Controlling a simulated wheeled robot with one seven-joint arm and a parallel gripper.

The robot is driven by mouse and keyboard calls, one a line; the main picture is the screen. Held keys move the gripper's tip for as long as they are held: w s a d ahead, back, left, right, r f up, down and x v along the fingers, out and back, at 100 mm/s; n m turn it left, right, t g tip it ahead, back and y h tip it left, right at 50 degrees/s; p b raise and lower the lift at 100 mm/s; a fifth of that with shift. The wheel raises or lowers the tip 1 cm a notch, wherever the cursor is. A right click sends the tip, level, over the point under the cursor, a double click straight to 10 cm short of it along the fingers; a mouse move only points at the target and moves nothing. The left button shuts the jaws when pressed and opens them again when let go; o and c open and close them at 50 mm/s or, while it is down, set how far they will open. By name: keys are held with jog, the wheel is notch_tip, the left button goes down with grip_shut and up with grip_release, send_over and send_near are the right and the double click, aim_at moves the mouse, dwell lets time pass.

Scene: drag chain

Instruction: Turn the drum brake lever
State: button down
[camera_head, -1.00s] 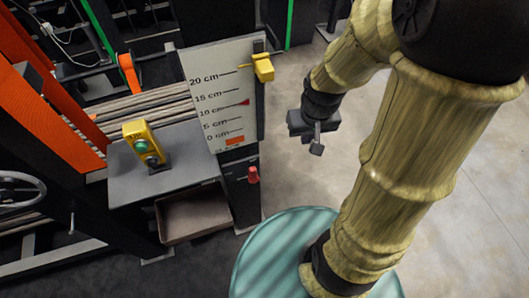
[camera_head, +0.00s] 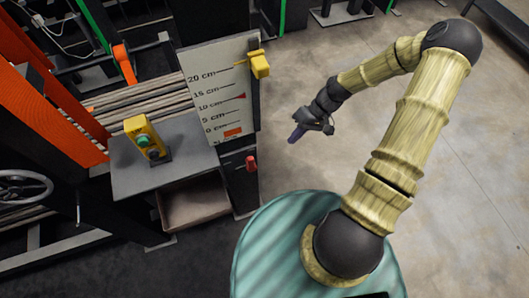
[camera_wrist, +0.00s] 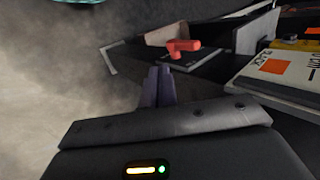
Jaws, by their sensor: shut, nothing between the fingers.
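A small red lever (camera_head: 251,162) sticks out from the front of the black post below the scale board. I take it for the drum brake lever. In the wrist view the red lever (camera_wrist: 183,47) stands on a dark plate, just beyond my fingertips. My gripper (camera_head: 293,138) is shut and empty, in the air to the right of the lever, its dark purple fingers pointing down and left. In the wrist view my closed gripper (camera_wrist: 159,72) points toward the lever, with a gap visible in the head view.
The scale board (camera_head: 215,92) with centimetre marks and a yellow block (camera_head: 259,65) rises above the lever. A grey table (camera_head: 178,172) with a yellow button box (camera_head: 142,135) stands left, over an open drawer (camera_head: 192,208). The floor to the right is clear.

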aim_at(250, 161)
jog(key=shift+w+f+y, duration=0.5)
jog(key=shift+w+y, duration=0.2)
jog(key=shift+y, duration=0.3)
jog(key=shift+t, duration=0.3)
jog(key=a+r+p+x, duration=0.1)
jog(key=p+x, duration=0.4)
jog(key=x, duration=0.8)
jog(key=shift+s+a+r, duration=0.3)
jog(key=shift+a+r, duration=0.1)
jog(key=shift+r, duration=0.05)
